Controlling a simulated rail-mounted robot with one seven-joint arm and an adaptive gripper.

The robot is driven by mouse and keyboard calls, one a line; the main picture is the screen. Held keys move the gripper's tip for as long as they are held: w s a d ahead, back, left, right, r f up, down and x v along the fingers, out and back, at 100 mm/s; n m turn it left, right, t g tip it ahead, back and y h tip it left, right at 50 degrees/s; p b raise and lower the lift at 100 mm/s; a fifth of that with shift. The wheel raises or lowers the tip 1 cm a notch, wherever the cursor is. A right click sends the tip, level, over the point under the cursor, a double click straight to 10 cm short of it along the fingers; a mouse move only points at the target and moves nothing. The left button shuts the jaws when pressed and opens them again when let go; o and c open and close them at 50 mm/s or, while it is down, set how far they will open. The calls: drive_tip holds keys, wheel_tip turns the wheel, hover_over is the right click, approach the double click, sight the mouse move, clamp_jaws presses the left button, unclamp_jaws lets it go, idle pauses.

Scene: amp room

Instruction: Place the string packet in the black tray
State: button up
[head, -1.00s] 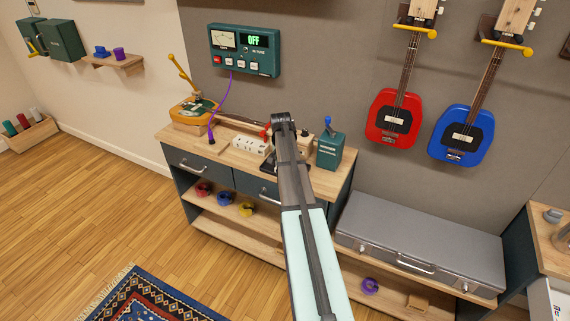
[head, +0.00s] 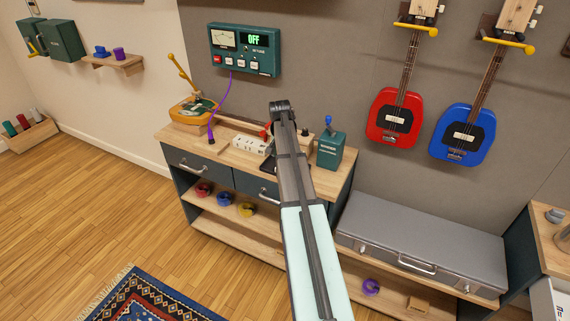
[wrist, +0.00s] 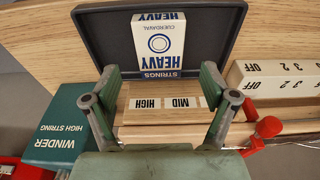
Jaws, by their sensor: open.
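The string packet (wrist: 158,42) is white and navy and marked HEAVY. In the wrist view it lies within the outline of the black tray (wrist: 105,30), at the tray's middle. In the head view a dark edge of the tray (head: 268,165) shows beside my arm; the packet is hidden there. My gripper (wrist: 162,80) is open, its two green fingers apart. Nothing is seen held between them. The packet appears beyond the fingertips, and I see no finger touching it. The head view hides the fingers behind my arm.
A wooden block marked HIGH and MID (wrist: 165,103) shows between the fingers. A teal winder box (wrist: 68,125), a red knob (wrist: 268,127) and a pale numbered strip (wrist: 275,78) stand near. In the head view they share the wooden bench top (head: 222,150) with a yellow device (head: 192,109).

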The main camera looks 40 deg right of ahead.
wheel_tip(320, 180, up, 7)
drive_tip(key=a+b, duration=0.1)
drive_tip(key=s+a+f+n+g+y, duration=0.15)
drive_tip(key=s+a+f, duration=0.35)
drive_tip(key=a+f, duration=0.5)
drive_tip(key=s+a+f+n+g, duration=0.1)
drive_tip(key=s+a+f+n, duration=0.3)
drive_tip(key=a+f, duration=0.6)
drive_tip(key=s+a+f+n+g, duration=0.1)
drive_tip(key=s+a+f, duration=0.5)
drive_tip(key=f, duration=0.7)
drive_tip(key=s+a+f+n+g, duration=0.1)
drive_tip(key=s+a+f, duration=0.3)
drive_tip(key=s, duration=0.7)
drive_tip(key=s+a+f+n+g, duration=0.1)
drive_tip(key=s+a+f+n, duration=0.2)
drive_tip(key=s+a, duration=0.3)
drive_tip(key=s+a+f+n+g, duration=0.2)
drive_tip(key=s+a+f, duration=0.3)
drive_tip(key=s, duration=1.1)
drive_tip(key=shift+s+a+f, duration=0.15)
drive_tip(key=shift+s+a, duration=0.15)
drive_tip(key=shift+n, duration=0.25)
